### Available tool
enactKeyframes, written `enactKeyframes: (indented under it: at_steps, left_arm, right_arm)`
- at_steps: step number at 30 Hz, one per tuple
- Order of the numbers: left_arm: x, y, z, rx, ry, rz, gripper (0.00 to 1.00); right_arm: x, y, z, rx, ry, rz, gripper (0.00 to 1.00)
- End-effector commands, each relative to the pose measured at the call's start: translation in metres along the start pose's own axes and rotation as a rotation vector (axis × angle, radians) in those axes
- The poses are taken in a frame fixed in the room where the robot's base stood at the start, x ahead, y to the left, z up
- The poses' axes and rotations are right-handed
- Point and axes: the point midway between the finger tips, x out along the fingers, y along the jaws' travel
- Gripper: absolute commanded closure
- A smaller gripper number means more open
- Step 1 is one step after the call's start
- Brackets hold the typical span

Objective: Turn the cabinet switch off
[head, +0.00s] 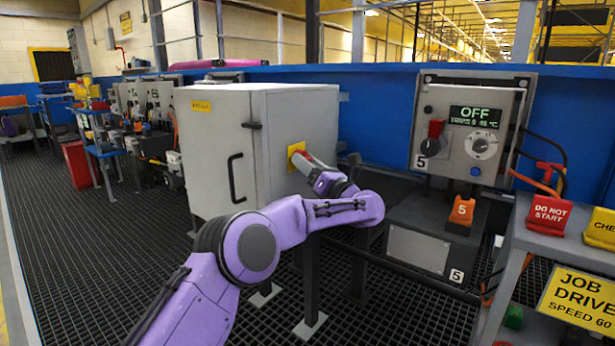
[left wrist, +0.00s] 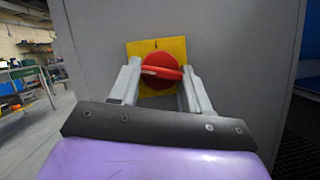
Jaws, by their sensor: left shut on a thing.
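The grey cabinet (head: 212,150) stands left of centre in the head view, its door and black handle facing front. On its right side is a yellow plate (head: 292,149) with the red rotary switch (left wrist: 160,62), clear in the left wrist view. The switch's handle lies nearly level in that picture, with a pale mark at its left end. My left gripper (left wrist: 160,76) is shut on the red switch, one finger at each side. In the head view the gripper (head: 304,160) is at the plate and partly covers the switch. My right gripper is not in view.
A control panel (head: 468,128) with a display reading OFF stands to the right, above a grey base with an orange block (head: 461,211). A red DO NOT START sign (head: 549,215) is on a stand at the far right. Dark grating floor (head: 75,270) is open at left.

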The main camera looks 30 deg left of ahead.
Motion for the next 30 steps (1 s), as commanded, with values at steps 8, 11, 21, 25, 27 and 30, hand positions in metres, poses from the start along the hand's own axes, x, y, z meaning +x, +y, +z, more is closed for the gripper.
enactKeyframes:
  at_steps: [8, 11, 21, 25, 27, 30]
  left_arm:
    - [-0.002, -0.0033, -0.0029, -0.169, 0.004, 0.07, 0.83]
    - [-0.0015, -0.0033, -0.0022, -0.212, 0.004, 0.088, 0.83]
    - [-0.0014, -0.0039, -0.0014, -0.28, 0.005, 0.115, 0.83]
    - [-0.0012, -0.0038, -0.0012, -0.285, 0.005, 0.117, 0.83]
    - [-0.0012, -0.0038, -0.0011, -0.285, 0.005, 0.117, 0.83]
    - [-0.0012, -0.0037, -0.001, -0.285, 0.005, 0.117, 0.83]
  right_arm:
    - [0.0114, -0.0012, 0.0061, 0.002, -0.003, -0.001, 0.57]
    - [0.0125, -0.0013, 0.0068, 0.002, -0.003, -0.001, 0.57]
    - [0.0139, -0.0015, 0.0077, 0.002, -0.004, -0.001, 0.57]
    - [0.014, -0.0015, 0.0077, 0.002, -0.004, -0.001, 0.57]
    - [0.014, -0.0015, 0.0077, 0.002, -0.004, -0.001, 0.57]
    - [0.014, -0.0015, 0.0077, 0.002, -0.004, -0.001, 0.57]
